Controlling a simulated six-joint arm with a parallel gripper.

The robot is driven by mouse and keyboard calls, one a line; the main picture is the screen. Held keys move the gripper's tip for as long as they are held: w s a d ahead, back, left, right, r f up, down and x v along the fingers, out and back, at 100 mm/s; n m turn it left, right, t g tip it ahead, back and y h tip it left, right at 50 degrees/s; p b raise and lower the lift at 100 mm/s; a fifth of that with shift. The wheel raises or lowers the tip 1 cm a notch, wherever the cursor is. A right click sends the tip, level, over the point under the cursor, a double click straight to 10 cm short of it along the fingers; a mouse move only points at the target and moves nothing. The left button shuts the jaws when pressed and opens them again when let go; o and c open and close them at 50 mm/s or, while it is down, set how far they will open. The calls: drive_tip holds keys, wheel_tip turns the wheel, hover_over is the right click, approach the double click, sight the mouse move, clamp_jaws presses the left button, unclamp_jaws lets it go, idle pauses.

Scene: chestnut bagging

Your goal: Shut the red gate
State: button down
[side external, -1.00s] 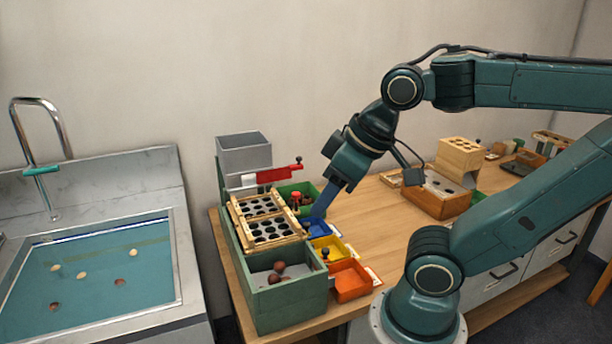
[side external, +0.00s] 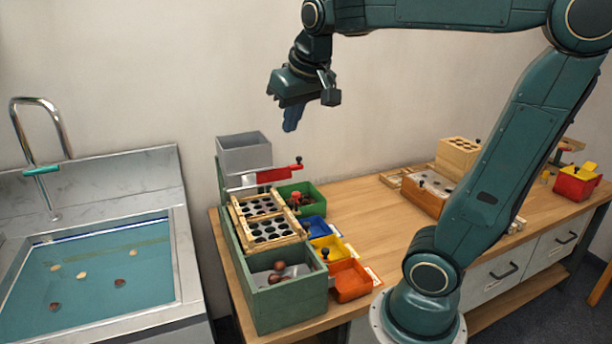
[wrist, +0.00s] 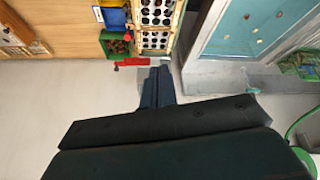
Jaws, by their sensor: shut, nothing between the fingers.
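The red gate (side external: 278,174) is a flat red plate with a small dark knob at its right end. It sticks out to the right below the grey hopper (side external: 245,155); how far it reaches under the hopper is hidden. In the wrist view the red gate (wrist: 131,62) lies just left of the fingertips. My gripper (side external: 290,128) is high above the bench, up and right of the hopper and apart from the gate. Its blue fingers are shut with nothing between them, and in the wrist view my gripper (wrist: 158,72) points toward the gate area.
The green box (side external: 290,302) holds a wooden rack (side external: 237,222) of dark holes and some chestnuts. Green (side external: 316,207), blue (side external: 314,232), yellow (side external: 335,250) and orange (side external: 352,283) bins stand beside it. A sink (side external: 100,270) is at left. The air around my gripper is clear.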

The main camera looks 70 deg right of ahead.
drive_tip(key=w+d+r+m+g+h, duration=0.15)
drive_tip(key=w+d+m, duration=0.3)
drive_tip(key=d, duration=0.45)
drive_tip(key=w+d+m+g, duration=0.2)
drive_tip(key=w+d+m, duration=0.3)
drive_tip(key=d, duration=0.4)
drive_tip(key=w+d+f+m+g, duration=0.2)
drive_tip(key=d+f+m, duration=0.4)
drive_tip(key=d+f, duration=0.5)
drive_tip(key=shift+d+f+m+y, duration=0.35)
drive_tip(key=shift+d+f, duration=0.05)
drive_tip(key=shift+d, duration=2.05)
drive_tip(key=shift+d+f+g, duration=0.25)
drive_tip(key=shift+f, duration=0.05)
wheel_tip(320, 180, down, 10)
drive_tip(key=shift+w+a+r, duration=0.15)
drive_tip(key=shift+a+r, duration=0.05)
drive_tip(key=shift+a, duration=0.25)
